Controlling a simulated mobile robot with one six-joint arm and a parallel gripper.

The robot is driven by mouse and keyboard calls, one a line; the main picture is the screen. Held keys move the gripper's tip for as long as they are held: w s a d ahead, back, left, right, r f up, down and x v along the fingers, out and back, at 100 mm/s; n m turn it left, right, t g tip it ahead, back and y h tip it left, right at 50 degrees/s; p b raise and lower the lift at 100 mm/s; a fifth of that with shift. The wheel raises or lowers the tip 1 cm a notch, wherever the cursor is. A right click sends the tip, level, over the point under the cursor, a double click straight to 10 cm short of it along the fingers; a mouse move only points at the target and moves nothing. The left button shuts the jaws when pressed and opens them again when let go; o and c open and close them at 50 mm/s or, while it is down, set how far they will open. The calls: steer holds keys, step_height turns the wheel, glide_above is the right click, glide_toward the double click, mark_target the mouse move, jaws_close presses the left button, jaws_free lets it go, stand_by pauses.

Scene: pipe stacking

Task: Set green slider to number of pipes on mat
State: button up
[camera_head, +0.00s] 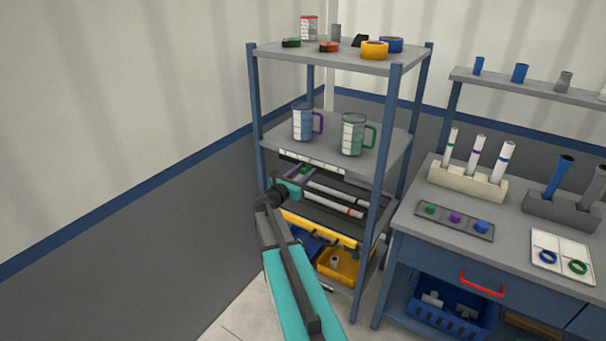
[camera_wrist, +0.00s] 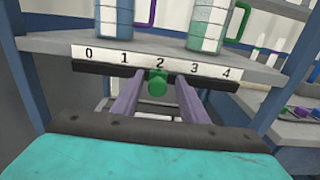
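The green slider (camera_wrist: 157,84) sits under the 2 on a white scale strip (camera_wrist: 140,59) marked 0 to 4, along a shelf edge. In the head view the strip (camera_head: 312,164) shows under the middle shelf, with the slider (camera_head: 304,170) small beside my gripper (camera_head: 298,176). In the wrist view the two purple fingers of my gripper (camera_wrist: 155,80) are apart, one on each side of the slider, with gaps showing. A white panel (camera_head: 545,240) on the right bench carries a blue ring (camera_head: 547,257) and a green ring (camera_head: 577,267); I cannot tell whether it is the mat.
Two measuring jugs (camera_head: 303,122) (camera_head: 353,135) stand on the shelf above the slider. Shelf posts (camera_head: 382,165) flank the space. Below are a yellow bin (camera_head: 338,266) and other bins. The right bench holds a tube rack (camera_head: 466,183) and a button panel (camera_head: 454,221).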

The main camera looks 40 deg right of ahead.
steer(key=b+v, duration=0.3)
steer(key=v, duration=1)
steer(key=shift+a, duration=0.4)
steer(key=s+a+f+n+y, duration=0.1)
steer(key=a+f, duration=0.3)
steer(key=f, duration=0.3)
steer(key=a+f+n+y, duration=0.1)
steer(key=a+f, duration=0.4)
steer(key=f, duration=0.2)
steer(key=s+a+f+m+g+y, duration=0.2)
steer(key=s+a+f, duration=0.35)
steer(key=f, duration=0.45)
steer(key=s+a+f+m+g+y, duration=0.1)
steer(key=s+a+f+m+y, duration=0.2)
steer(key=s+f, duration=0.55)
steer(key=s+a+f+m+g+y, duration=0.5)
steer(key=s+a+f+m, duration=0.2)
steer(key=s+a+f, duration=0.75)
steer(key=s+a+m+g+y, duration=0.2)
steer(key=s+a+m+y, duration=0.3)
steer(key=s+a+m, duration=0.3)
steer(key=a+m, duration=0.1)
steer(key=m, duration=0.1)
steer(key=shift+a+r+m, duration=0.25)
steer(key=shift+a+m, duration=0.05)
steer(key=shift+m, duration=0.1)
